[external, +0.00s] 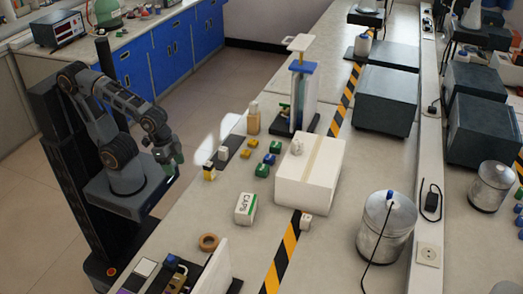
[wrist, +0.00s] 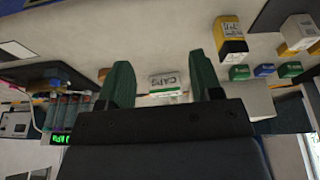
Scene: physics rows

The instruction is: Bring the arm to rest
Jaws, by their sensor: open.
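My arm is folded over my base at the left of the external view. My gripper (external: 172,160) is beside the bench's near edge, apart from everything on the bench. In the wrist view my gripper (wrist: 165,88) shows two green fingers spread wide with nothing held between them. A white CAPS box (wrist: 166,83) appears beyond the gap between the fingers. The same CAPS box (external: 245,208) stands on the bench in the external view, well clear of the gripper.
A white carton (external: 310,175) stands mid-bench, with several small green, blue and yellow blocks (external: 262,170) to its left. A tape roll (external: 208,242) lies near the front edge. A metal canister (external: 386,230) stands at right. The floor (external: 200,105) behind my arm is clear.

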